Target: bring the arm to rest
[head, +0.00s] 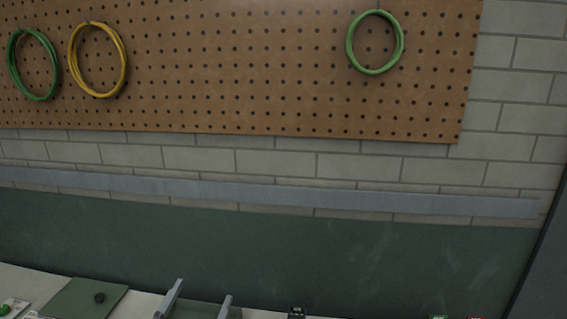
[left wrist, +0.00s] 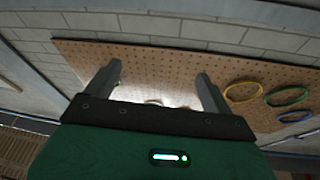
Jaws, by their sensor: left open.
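My left gripper (head: 204,290) shows at the bottom edge of the head view, its two grey fingers apart with nothing between them. In the left wrist view its fingers (left wrist: 158,75) point toward a pegboard, spread and empty. The green gripper body fills the lower part of that view, with a small lit strip on it. My right gripper is in neither view.
A brown pegboard (head: 230,70) hangs on a pale block wall, holding a yellow coil (head: 100,95), a left green coil (head: 42,98) and a right green coil (head: 374,71). A dark green flat piece (head: 75,300) with a black knob lies lower left.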

